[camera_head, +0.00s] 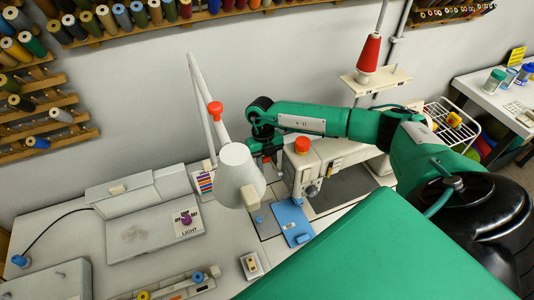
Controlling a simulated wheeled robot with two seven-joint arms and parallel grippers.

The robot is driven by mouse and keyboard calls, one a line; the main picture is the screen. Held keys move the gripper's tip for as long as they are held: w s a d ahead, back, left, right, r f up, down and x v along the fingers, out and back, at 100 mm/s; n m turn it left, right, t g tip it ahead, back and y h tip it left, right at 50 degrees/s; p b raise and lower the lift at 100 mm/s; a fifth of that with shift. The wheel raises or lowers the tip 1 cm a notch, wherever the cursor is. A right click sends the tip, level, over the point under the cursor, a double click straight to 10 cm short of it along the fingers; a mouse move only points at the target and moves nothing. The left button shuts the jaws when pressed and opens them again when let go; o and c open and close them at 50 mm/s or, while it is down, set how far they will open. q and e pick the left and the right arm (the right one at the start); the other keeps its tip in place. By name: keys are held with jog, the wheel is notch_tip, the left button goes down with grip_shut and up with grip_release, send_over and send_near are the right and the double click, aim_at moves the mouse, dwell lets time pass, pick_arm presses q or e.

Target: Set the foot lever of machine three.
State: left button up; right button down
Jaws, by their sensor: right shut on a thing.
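A cream sewing machine (318,165) with a red-orange knob (302,145) on top stands at the middle of the worktable. My green right arm comes in from the right and reaches over the machine. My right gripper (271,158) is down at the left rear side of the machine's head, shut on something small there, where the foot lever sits. The lever itself is hidden by the jaws, the machine head and the lamp, so I cannot make out its position. A blue plate (292,222) lies below the needle area. My left gripper is not in view.
A white lamp (240,175) on a jointed arm stands close left of my right gripper. A red thread cone (369,53) stands on a stand behind my arm. A grey panel with a purple knob (186,219) lies left. Thread racks (150,28) line the wall.

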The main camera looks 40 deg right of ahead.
jog(key=shift+s+a+f, duration=0.1)
jog(key=shift+s+f, duration=0.05)
jog(key=shift+s, duration=0.1)
dwell(0.7)
jog(key=c, duration=1.1)
grip_release()
jog(key=shift+o, duration=0.5)
jog(key=shift+s+r, duration=0.15)
jog(key=shift+r, duration=0.15)
jog(key=shift+w, duration=0.2)
jog(key=shift+w+r, duration=0.15)
jog(key=shift+r, duration=0.05)
jog(key=a+b+v, duration=0.1)
jog(key=b+v, duration=0.2)
jog(key=v, duration=1)
jog(key=shift+d, duration=0.45)
